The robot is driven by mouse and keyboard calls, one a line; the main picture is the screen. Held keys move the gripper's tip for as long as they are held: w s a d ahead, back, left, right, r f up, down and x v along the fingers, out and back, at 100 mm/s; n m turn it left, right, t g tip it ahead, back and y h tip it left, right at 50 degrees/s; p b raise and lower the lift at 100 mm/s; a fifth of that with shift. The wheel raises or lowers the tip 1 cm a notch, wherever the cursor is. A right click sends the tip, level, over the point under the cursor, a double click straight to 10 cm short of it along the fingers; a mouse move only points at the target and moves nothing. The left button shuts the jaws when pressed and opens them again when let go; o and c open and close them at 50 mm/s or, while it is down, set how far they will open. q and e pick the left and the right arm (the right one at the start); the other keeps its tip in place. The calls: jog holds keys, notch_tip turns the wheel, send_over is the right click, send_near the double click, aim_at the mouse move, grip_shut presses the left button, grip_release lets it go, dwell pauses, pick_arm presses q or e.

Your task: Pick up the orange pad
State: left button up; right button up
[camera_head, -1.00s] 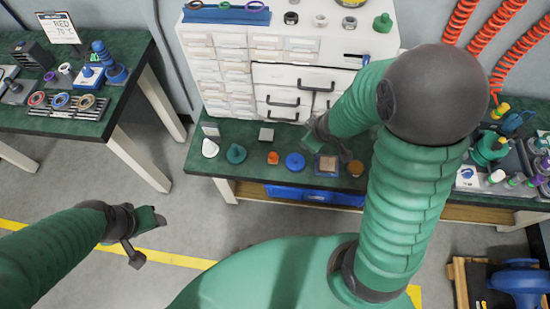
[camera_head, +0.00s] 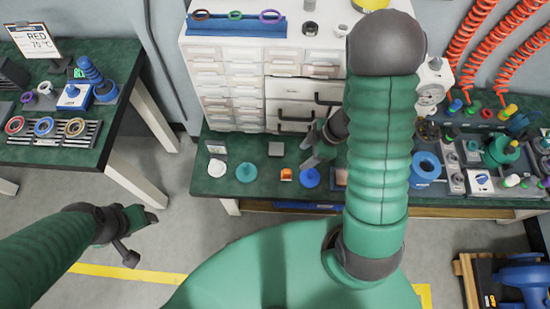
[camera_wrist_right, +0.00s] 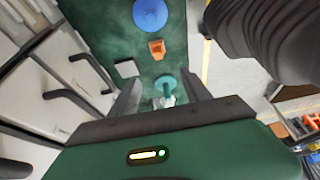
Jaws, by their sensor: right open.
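The small orange pad (camera_head: 286,174) lies on the green bench top between a teal piece (camera_head: 246,173) and a blue disc (camera_head: 310,178). It also shows in the right wrist view (camera_wrist_right: 157,49), beyond the fingertips. My right gripper (camera_head: 309,153) is open and empty above the bench, up and right of the pad in the head view. In the right wrist view its fingers (camera_wrist_right: 163,88) stand apart, with the teal piece showing between them. My left gripper (camera_head: 140,237) is open and empty over the floor at the left.
A white drawer cabinet (camera_head: 228,93) with dark handles stands behind the bench pieces. A white piece (camera_head: 217,167) and a grey block (camera_head: 276,149) lie near the pad. My right arm hides part of the bench. Fixtures crowd the bench's right side.

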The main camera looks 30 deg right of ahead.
jog(key=b, duration=0.5)
send_near(288, 171)
notch_tip(288, 171, down, 2)
jog(key=b+x, duration=0.1)
jog(key=x, duration=0.2)
jog(key=shift+w+a+f, duration=0.2)
jog(key=shift+w+f, duration=0.05)
jog(key=shift+f, duration=0.05)
jog(key=shift+w+a+f, duration=0.1)
jog(key=shift+a, duration=0.25)
jog(key=b+x, duration=0.3)
jog(key=x, duration=0.2)
jog(key=shift+s+b, duration=0.2)
jog(key=shift+b, duration=0.2)
jog(key=shift+w+d, duration=0.15)
jog(key=shift+d, duration=0.1)
jog(key=shift+a, duration=0.1)
jog(key=c, duration=0.3)
jog(key=shift+a, duration=0.2)
jog(key=c, duration=0.8)
grip_shut()
pick_arm(q)
jog(key=s+x, duration=0.1)
jog(key=x, duration=0.7)
jog(key=shift+s+d+f, duration=0.4)
jog(key=shift+s+f, duration=0.15)
pick_arm(e)
jog(key=shift+d, duration=0.15)
